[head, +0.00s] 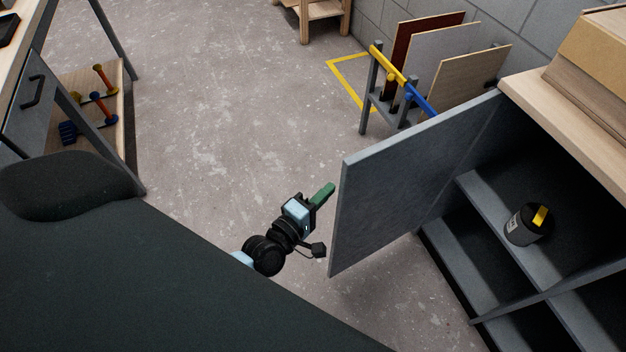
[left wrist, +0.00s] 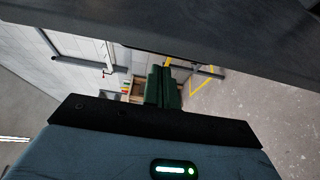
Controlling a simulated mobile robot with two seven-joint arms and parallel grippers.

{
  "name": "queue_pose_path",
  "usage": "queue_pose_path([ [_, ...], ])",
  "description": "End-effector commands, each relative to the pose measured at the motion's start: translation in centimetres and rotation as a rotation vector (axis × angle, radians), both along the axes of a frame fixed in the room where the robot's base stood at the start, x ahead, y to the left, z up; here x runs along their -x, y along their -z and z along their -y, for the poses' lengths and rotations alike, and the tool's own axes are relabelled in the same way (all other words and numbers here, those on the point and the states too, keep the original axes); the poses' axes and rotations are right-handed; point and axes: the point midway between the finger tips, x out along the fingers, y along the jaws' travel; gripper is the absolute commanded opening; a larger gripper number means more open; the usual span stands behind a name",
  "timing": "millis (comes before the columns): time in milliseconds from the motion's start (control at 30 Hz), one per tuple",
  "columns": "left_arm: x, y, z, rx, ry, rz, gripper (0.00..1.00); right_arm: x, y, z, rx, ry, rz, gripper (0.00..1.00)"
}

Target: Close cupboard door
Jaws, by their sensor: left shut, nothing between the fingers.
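The grey cupboard door (head: 408,178) stands wide open, swung out to the left of the dark cupboard (head: 490,235) in the head view. My left gripper (head: 325,193), with green fingers, is shut and empty, close to the door's free edge on its left, outer side. Whether it touches the door I cannot tell. In the left wrist view the green fingers (left wrist: 161,88) are together, and a dark grey panel, seemingly the door (left wrist: 200,35), crosses the top. My right gripper is not in view.
A rack (head: 371,100) holding upright panels stands behind the door. A workbench with a lower shelf (head: 118,110) is at left. The floor between is clear.

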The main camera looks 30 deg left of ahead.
Motion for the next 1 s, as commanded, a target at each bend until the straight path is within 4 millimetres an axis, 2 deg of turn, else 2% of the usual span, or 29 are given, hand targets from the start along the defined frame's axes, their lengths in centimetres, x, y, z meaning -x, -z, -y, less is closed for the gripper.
queue_pose_path([
  [233, 0.9, -0.2, 1.6, 0.0, -0.001, 0.003, 0.0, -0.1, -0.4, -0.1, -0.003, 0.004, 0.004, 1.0],
  [1000, 1.5, -0.1, 2.4, 0.001, -0.017, 0.003, 0.0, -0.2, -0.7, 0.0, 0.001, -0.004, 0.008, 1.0],
])
